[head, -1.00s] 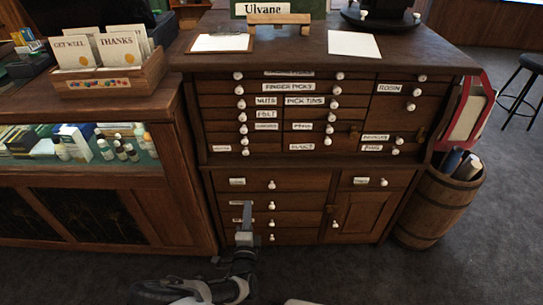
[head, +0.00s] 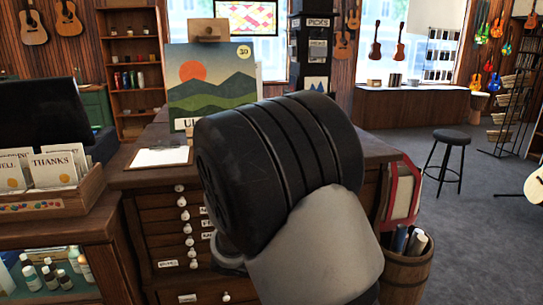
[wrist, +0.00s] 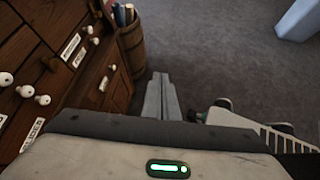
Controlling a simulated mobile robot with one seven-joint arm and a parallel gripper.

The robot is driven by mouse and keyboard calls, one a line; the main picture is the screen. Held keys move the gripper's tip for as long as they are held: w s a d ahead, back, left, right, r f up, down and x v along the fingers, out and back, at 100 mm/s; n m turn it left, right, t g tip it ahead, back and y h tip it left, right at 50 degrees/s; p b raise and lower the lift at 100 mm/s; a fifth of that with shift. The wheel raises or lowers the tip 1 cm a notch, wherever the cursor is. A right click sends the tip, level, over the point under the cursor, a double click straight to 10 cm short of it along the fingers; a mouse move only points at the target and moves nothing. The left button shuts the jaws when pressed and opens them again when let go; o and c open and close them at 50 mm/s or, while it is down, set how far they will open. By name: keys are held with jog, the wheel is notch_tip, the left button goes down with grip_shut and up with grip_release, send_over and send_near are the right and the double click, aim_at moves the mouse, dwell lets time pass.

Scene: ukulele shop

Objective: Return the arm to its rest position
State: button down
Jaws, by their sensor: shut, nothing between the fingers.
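My arm rises large in the middle of the head view and covers much of the dark wooden drawer cabinet (head: 165,215) behind it. My gripper is hidden in the head view. In the wrist view my gripper (wrist: 161,80) is shut and empty, its two fingers together, pointing out over the grey carpet. The cabinet's labelled drawers with white knobs (wrist: 70,60) are to the left of the fingers, apart from them.
A barrel (head: 405,275) with rolls in it stands at the cabinet's right. A greeting card box (head: 45,190) sits on the left counter. A clipboard (head: 160,157) lies on the cabinet top. A black stool (head: 447,160) stands on open carpet at the right.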

jog(key=s+d+r+m+t+y, duration=0.1)
jog(key=s+d+r+m+y, duration=0.2)
jog(key=s+r+m+y, duration=1.15)
jog(key=s+r+m+h+p, duration=0.2)
jog(key=r+m+p, duration=0.1)
jog(key=r+p, duration=0.8)
jog(key=s+r+m+h+p, duration=0.2)
jog(key=r+m+p, duration=0.1)
jog(key=r+p, duration=0.7)
notch_tip(320, 180, up, 3)
jog(key=shift+s+m+t+p, duration=0.15)
jog(key=shift+m+t+p, duration=0.15)
jog(key=shift+m+p, duration=0.1)
jog(key=shift+h, duration=0.25)
